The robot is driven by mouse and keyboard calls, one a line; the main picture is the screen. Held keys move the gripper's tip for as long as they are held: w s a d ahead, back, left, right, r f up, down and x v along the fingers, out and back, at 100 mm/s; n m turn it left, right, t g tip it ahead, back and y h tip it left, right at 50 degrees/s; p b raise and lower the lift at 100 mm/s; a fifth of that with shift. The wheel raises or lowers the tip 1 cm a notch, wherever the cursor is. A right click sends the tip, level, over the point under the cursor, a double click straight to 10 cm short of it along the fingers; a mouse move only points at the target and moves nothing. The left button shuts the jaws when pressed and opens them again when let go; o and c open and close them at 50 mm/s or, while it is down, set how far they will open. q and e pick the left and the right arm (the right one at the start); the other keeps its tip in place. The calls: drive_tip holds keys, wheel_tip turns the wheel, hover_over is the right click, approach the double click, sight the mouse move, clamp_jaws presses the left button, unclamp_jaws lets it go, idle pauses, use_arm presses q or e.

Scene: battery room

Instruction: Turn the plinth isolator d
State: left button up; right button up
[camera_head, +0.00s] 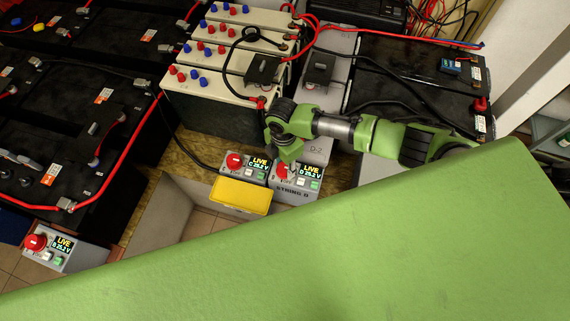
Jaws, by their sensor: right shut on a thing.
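The plinth isolator d (296,192) is a small grey box marked STRING D at the front of the plinth. Its lit display (308,171) reads LIVE and about 25.2 V. Its red knob is mostly covered by my right gripper (287,161), which comes down on it from above and is shut on it. How far the knob is turned cannot be seen. My left gripper is not in view.
A matching isolator with a red knob (234,160) sits close on the left, behind a yellow box (240,195). Another isolator (63,250) stands at the lower left. Batteries (220,90) and red and black cables surround the spot. My own green arm covers the lower right.

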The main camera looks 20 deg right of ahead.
sight(284, 165)
idle(0.4)
drive_tip(key=o, duration=1.1)
wheel_tip(284, 165, up, 12)
drive_tip(key=shift+w, duration=0.2)
drive_tip(key=shift+a, duration=0.15)
